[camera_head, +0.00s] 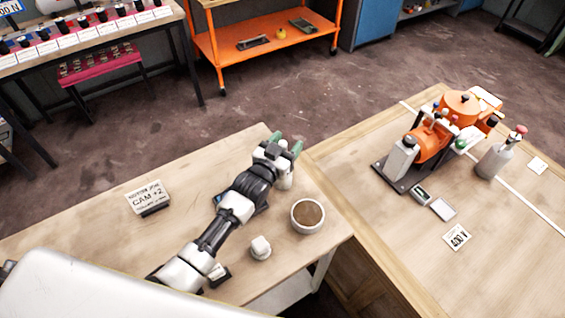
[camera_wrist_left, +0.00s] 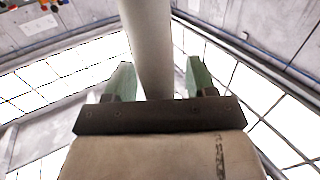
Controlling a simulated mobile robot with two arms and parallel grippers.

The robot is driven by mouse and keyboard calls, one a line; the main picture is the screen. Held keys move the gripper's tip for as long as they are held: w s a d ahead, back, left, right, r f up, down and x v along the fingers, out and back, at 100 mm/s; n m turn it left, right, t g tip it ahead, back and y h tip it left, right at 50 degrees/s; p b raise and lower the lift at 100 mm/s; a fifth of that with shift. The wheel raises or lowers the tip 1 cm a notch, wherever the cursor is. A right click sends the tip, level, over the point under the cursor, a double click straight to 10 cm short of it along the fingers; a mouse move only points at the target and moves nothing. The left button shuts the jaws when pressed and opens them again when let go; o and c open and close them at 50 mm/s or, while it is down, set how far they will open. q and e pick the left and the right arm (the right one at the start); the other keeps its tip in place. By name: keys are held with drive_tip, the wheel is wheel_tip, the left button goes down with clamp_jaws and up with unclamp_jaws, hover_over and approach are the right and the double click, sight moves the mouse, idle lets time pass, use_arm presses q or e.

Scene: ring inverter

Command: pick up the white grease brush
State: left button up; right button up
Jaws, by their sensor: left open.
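My left gripper (camera_head: 287,141) reaches over the near table from the left with its green fingertips apart. A white upright object (camera_head: 285,179), perhaps the white grease brush, stands just below and beside the fingers. The gripper hides part of it, so I cannot tell its full shape. In the left wrist view a pale cylinder (camera_wrist_left: 147,45) shows between the two green fingers of the gripper (camera_wrist_left: 158,80), with a visible gap to the right finger. I cannot tell whether it touches the left one. My right gripper is not in view.
On the near table (camera_head: 105,235) are a bowl with brown contents (camera_head: 307,215), a small white object (camera_head: 260,247) and a "CAM +2" sign (camera_head: 148,197). An orange machine (camera_head: 435,135) stands on the right table. The near table's left part is mostly clear.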

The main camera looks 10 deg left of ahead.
use_arm(q)
drive_tip(key=c, duration=1)
